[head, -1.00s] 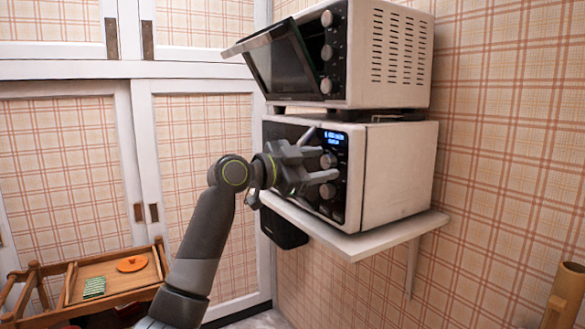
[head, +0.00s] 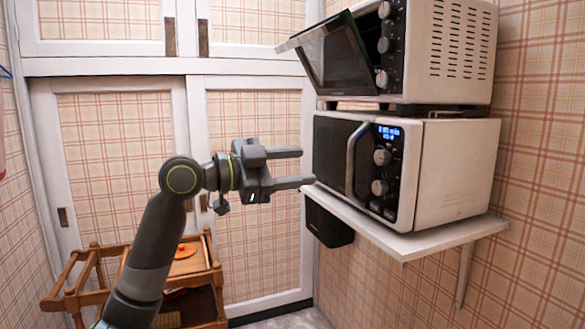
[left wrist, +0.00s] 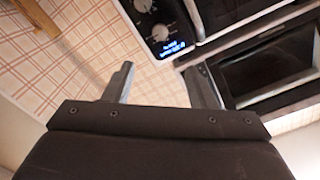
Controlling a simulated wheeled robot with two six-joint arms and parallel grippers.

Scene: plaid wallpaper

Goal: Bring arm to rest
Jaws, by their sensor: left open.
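My left arm comes in from the lower left in the head view. Its gripper (head: 290,168) is open and empty, with its two fingers pointing right at the microwave. The gripper is apart from the microwave (head: 455,170), whose door is shut and whose blue display is lit. In the left wrist view the open fingers (left wrist: 160,85) have nothing between them, and the microwave's control panel (left wrist: 165,25) shows beyond them. My right gripper is in neither view.
A toaster oven (head: 440,50) with its door tilted open stands above the microwave. Both are over a white wall shelf (head: 430,240). A wooden cart (head: 85,275) stands at the lower left. White sliding cabinet doors (head: 195,120) are behind.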

